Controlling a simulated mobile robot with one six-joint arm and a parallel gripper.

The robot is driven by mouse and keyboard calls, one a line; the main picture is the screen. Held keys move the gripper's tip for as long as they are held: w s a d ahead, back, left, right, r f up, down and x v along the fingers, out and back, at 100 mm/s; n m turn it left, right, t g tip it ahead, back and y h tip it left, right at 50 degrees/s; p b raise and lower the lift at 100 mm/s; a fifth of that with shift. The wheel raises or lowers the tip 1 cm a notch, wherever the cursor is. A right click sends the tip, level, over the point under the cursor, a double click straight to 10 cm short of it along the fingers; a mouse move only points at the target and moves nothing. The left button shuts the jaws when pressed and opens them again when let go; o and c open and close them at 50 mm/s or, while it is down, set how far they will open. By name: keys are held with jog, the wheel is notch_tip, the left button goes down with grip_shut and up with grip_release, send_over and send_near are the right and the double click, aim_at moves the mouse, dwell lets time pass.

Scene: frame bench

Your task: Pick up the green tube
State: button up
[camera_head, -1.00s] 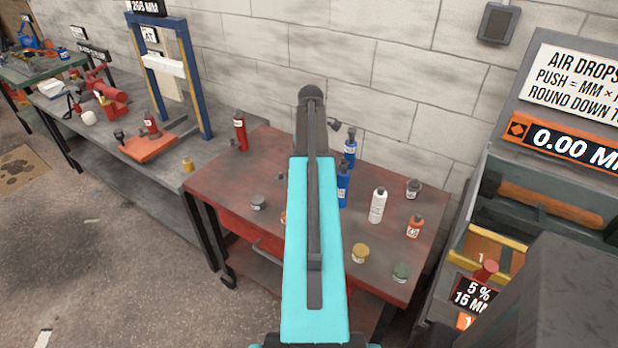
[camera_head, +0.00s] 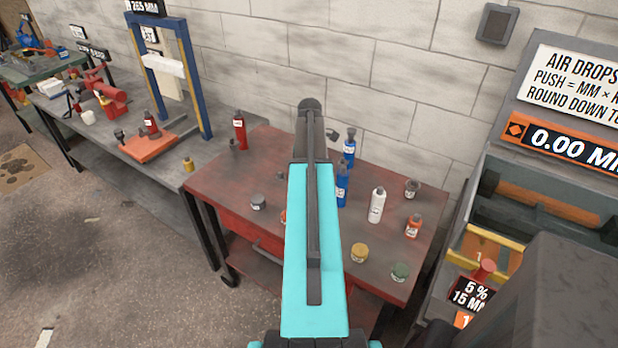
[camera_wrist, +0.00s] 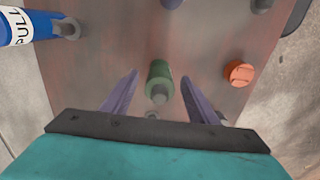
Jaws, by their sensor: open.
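The green tube (camera_wrist: 159,84) shows in the wrist view above the red tabletop, between the two purple fingers of my gripper (camera_wrist: 160,77). The fingers are apart, one on each side of it, with gaps visible, so nothing is held. A small grey part shows at its near end. In the head view my arm covers the middle of the red table (camera_head: 215,186), and neither the tube nor my fingers can be made out there.
In the wrist view, an orange-topped item (camera_wrist: 239,73) lies right of the tube and a blue labelled bottle (camera_wrist: 22,27) at upper left. In the head view, a white bottle (camera_head: 376,205), an orange bottle (camera_head: 413,227) and a green-lidded jar (camera_head: 399,271) stand right of my arm.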

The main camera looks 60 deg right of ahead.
jog(key=shift+w+f+p, duration=0.15)
jog(key=shift+f+p, duration=0.55)
jog(key=shift+f, duration=1.3)
grip_shut()
